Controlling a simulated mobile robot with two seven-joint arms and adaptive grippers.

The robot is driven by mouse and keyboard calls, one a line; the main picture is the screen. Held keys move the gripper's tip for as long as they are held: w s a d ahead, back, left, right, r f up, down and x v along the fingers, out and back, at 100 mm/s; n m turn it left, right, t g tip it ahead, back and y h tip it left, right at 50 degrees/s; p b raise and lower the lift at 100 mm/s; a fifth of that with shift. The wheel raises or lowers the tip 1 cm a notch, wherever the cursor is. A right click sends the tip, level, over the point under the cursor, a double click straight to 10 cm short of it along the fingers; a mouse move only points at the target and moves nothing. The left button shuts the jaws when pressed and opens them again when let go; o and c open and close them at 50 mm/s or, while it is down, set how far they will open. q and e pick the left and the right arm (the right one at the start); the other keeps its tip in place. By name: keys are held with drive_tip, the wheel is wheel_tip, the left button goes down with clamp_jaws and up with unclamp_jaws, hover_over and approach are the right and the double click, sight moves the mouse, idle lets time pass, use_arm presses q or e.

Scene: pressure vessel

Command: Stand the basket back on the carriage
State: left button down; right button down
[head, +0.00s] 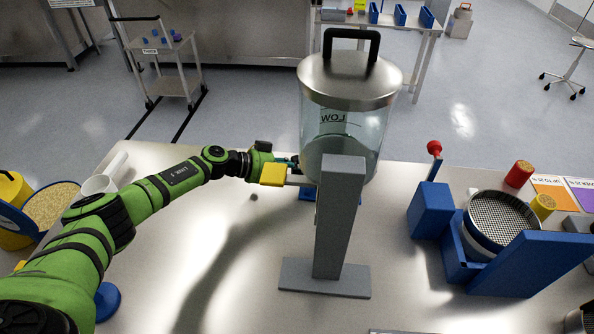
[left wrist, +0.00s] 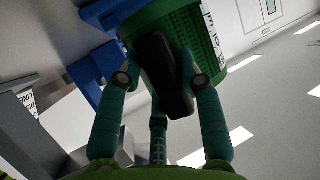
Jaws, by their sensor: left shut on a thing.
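In the head view my left gripper (head: 292,161) is beside the glass vessel and the grey post; the basket cannot be made out there. Blue parts (left wrist: 88,66) show close beside the basket; I cannot tell whether they belong to the carriage. A small blue piece (head: 307,194) shows left of the post. My right gripper is not in view.
A lidded glass vessel (head: 345,120) stands behind a grey post (head: 340,220) on the steel table (head: 230,280). A blue sieve stand (head: 453,262) is on the right. Table surface left of the post is mostly clear.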

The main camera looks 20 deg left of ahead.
use_arm(q)
drive_tip(key=shift+f, duration=0.1)
drive_tip(key=shift+f, duration=0.1)
drive_tip(key=c, duration=0.8)
unclamp_jaws()
drive_tip(key=shift+a, duration=0.2)
drive_tip(key=b+v, duration=0.1)
drive_tip(key=v, duration=1.1)
drive_tip(key=shift+s+d+b, duration=0.1)
drive_tip(key=shift+d+b, duration=0.1)
drive_tip(key=shift+b, duration=0.15)
